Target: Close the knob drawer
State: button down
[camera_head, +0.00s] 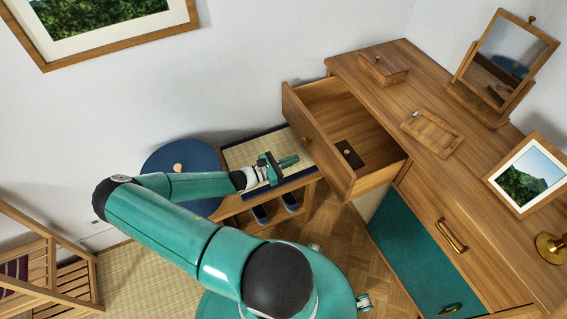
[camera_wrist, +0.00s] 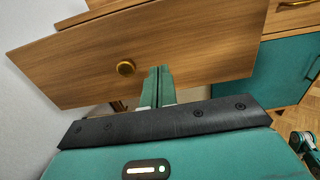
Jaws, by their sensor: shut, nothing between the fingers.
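The knob drawer (camera_head: 345,140) is pulled well out of the wooden dresser (camera_head: 433,190). A dark flat object (camera_head: 349,154) lies inside it. My gripper (camera_head: 292,161) is shut and empty, pointing at the drawer front. In the wrist view my gripper (camera_wrist: 160,72) overlaps the lower part of the front, right of the knob. I cannot tell whether the fingertips touch it.
A low bench with a woven top (camera_head: 240,152) stands below my gripper, with slippers (camera_head: 261,214) under it. A blue round stool (camera_head: 150,160) is left of it. The dresser top holds a box (camera_head: 384,69), a tray (camera_head: 432,133), a mirror (camera_head: 497,55) and a picture frame (camera_head: 527,176).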

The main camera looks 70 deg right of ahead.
aim_at(320, 150)
jog(key=x, duration=0.8)
jog(key=shift+s+d, duration=0.1)
